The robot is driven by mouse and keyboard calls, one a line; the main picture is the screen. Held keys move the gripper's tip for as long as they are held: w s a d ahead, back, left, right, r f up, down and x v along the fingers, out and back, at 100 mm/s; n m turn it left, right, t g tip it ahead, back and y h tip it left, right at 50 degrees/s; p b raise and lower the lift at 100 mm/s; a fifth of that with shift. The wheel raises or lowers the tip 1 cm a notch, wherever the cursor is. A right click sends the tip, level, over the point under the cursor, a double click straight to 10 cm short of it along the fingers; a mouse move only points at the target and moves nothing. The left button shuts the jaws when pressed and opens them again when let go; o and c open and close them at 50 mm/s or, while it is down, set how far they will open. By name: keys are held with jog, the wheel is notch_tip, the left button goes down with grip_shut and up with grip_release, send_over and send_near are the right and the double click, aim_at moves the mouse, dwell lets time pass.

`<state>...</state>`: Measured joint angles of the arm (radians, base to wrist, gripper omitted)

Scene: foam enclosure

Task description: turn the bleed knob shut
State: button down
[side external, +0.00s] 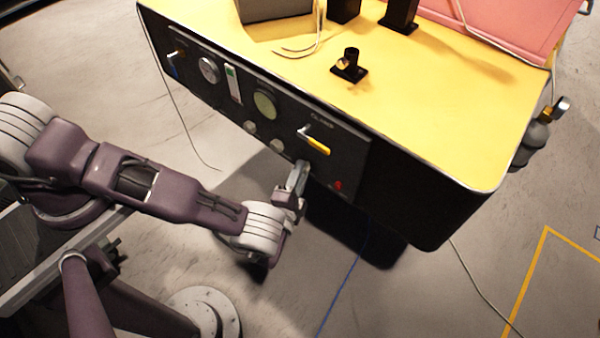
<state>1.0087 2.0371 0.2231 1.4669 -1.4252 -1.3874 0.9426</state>
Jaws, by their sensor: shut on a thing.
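My gripper (301,168) reaches up to the lower part of the black control panel (350,155) on the front of the yellow-topped bench. It is shut on a knob low on the panel, taken to be the bleed knob. The fingers hide that knob almost wholly, so its turn position cannot be told. Two pale round knobs, one at the left (250,127) and one nearer my gripper (277,146), are in the same row and are apart from the fingers.
A yellow-handled lever (315,140) sticks out just above and right of my gripper. A red button (338,185) lies to its lower right. Gauges (208,69) and a round green dial (265,104) are further left.

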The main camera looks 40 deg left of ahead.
jog(key=shift+m, duration=0.4)
jog(key=c, duration=1.1)
grip_release()
jog(key=v, duration=0.7)
jog(key=shift+f, duration=0.1)
